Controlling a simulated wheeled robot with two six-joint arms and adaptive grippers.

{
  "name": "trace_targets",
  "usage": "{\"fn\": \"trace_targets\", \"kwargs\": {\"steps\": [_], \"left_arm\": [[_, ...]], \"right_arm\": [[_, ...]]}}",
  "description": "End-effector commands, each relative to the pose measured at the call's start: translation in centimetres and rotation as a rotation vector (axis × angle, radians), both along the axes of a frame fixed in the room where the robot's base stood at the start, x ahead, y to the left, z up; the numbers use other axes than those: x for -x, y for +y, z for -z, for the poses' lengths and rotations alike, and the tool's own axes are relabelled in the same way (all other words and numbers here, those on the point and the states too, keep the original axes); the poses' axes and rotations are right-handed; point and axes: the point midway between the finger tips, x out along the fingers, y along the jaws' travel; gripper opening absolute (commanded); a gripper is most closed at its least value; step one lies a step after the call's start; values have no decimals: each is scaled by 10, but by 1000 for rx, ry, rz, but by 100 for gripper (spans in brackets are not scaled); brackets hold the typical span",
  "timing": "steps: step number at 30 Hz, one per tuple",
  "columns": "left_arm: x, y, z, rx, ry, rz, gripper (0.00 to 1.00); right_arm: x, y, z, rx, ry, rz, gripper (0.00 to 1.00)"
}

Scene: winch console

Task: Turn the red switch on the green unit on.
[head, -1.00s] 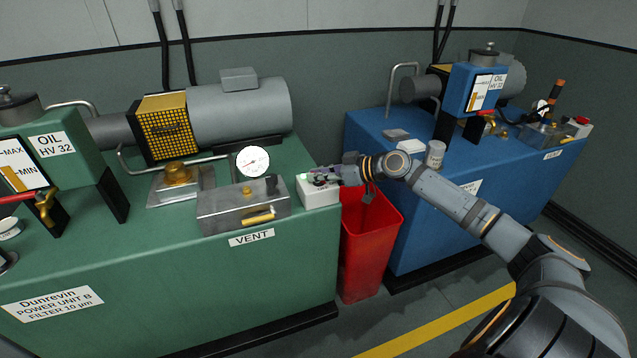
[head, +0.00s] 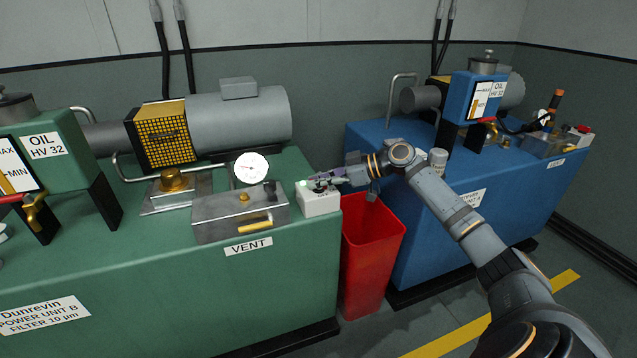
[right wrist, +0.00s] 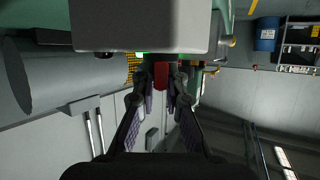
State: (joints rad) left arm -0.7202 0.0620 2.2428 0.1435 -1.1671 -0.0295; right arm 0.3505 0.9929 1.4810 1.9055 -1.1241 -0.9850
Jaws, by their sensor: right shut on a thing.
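The green unit (head: 290,285) stands at left in the head view. A white switch box (head: 320,203) sits on its right front corner; it fills the top of the right wrist view (right wrist: 140,25). The red switch (right wrist: 160,77) shows below the box edge in the right wrist view, between my right fingertips. My right gripper (head: 320,182) is at the top of the box and shut on the red switch; the fingers hide most of it in the head view. A green glow (right wrist: 145,53) shows at the box edge. I cannot tell the switch's position. My left gripper is not in view.
A red bin (head: 372,250) stands between the green unit and a blue unit (head: 430,225), below my right arm. A metal box (head: 240,213) with a yellow handle and a gauge (head: 251,168) are left of the switch box.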

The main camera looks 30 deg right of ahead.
Motion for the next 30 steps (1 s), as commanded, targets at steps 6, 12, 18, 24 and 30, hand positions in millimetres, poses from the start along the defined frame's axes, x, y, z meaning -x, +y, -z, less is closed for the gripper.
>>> {"fn": "trace_targets", "kwargs": {"steps": [6, 12, 18, 24, 30], "left_arm": [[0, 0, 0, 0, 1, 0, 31], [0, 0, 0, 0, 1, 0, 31], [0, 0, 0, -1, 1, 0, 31], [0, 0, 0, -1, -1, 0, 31], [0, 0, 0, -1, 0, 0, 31]], "right_arm": [[0, 0, 1, 1, 2, -1, 0], [0, 0, 1, 1, 2, -1, 34], [0, 0, 0, 1, 1, 0, 34], [6, -7, -2, 4, 4, 2, 34], [28, -31, -14, 10, 8, 2, 34]]}}
